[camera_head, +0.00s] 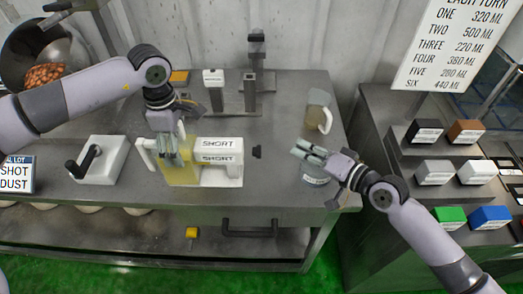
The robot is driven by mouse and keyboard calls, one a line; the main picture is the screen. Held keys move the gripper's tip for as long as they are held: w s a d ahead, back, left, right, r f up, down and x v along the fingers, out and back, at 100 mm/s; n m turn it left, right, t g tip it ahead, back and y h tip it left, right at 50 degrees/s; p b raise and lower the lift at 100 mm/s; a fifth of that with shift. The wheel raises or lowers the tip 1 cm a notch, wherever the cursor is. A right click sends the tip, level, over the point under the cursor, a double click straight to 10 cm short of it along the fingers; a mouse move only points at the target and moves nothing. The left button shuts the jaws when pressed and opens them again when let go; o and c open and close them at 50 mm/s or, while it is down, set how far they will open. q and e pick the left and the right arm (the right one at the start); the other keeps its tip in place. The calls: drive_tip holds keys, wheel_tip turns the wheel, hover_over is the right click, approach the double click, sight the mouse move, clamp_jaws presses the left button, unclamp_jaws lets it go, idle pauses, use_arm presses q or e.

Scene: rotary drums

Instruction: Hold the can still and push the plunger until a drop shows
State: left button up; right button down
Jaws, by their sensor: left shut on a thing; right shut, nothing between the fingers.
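A pale yellow can (182,176) with a white handle at its left stands near the front of the grey bench. White blocks labelled "SHORT" (220,144) sit against its right side. My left gripper (172,152) comes down from above and is shut on the can; the fingers hide part of it. A small black knob (257,152), which may be the plunger's end, shows just right of the white blocks. My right gripper (298,149) is shut and empty, pointing left, a short gap right of the knob. No drop can be made out.
A white box with a black crank (96,162) is at the left. Dark posts (250,90) stand behind. Coloured blocks (447,218) fill the right shelf.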

drive_tip(key=shift+a, duration=2.95)
drive_tip(key=shift+a, duration=0.45)
drive_tip(key=shift+a, duration=1.2)
idle(0.3)
drive_tip(key=shift+d, duration=1.65)
drive_tip(key=shift+d, duration=0.1)
drive_tip(key=shift+d, duration=2.4)
